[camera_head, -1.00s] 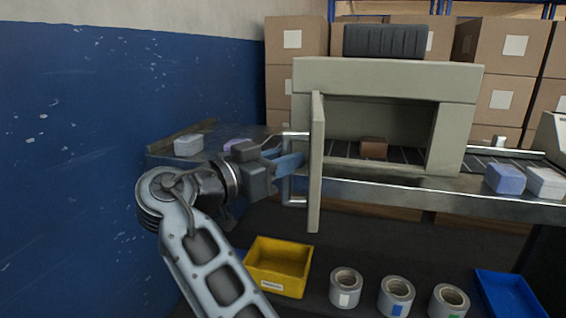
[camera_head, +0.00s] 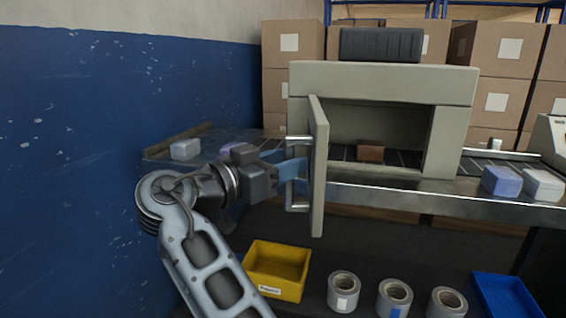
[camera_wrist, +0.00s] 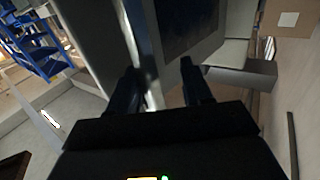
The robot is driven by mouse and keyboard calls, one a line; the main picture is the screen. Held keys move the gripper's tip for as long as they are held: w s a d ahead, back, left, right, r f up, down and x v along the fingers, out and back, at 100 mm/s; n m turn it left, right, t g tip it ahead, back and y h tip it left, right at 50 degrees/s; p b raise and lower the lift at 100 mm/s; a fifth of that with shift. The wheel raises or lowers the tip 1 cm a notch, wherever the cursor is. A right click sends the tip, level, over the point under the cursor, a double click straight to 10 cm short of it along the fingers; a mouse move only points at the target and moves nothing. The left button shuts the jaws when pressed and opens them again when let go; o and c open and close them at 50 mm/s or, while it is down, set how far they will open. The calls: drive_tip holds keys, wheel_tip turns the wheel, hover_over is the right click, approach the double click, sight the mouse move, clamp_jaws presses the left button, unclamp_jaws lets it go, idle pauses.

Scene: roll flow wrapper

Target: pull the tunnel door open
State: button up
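The tunnel door (camera_head: 318,170) is a beige panel standing out from the left side of the beige tunnel (camera_head: 380,82), swung well open toward me. The tunnel mouth is exposed. A metal bracket-shaped handle (camera_head: 297,207) is on the door's left face. My gripper (camera_head: 296,170) is at this handle, with its blue fingers reaching to the upright bar. In the wrist view my gripper (camera_wrist: 165,88) has its dark fingers apart. A pale metal bar (camera_wrist: 146,40) runs between them, nearer the left finger, with a gap on the right. Exact contact is unclear.
The conveyor (camera_head: 430,193) runs through the tunnel with a brown box (camera_head: 370,151) inside. Pale blocks (camera_head: 502,181) sit to the right. Below are a yellow bin (camera_head: 277,268), several tape rolls (camera_head: 343,290) and a blue tray (camera_head: 508,295). A blue wall (camera_head: 80,160) is close on the left.

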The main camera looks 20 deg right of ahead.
drive_tip(key=shift+a, duration=0.1)
drive_tip(key=v, duration=0.7)
drive_tip(key=shift+a, duration=0.25)
drive_tip(key=shift+s, duration=0.1)
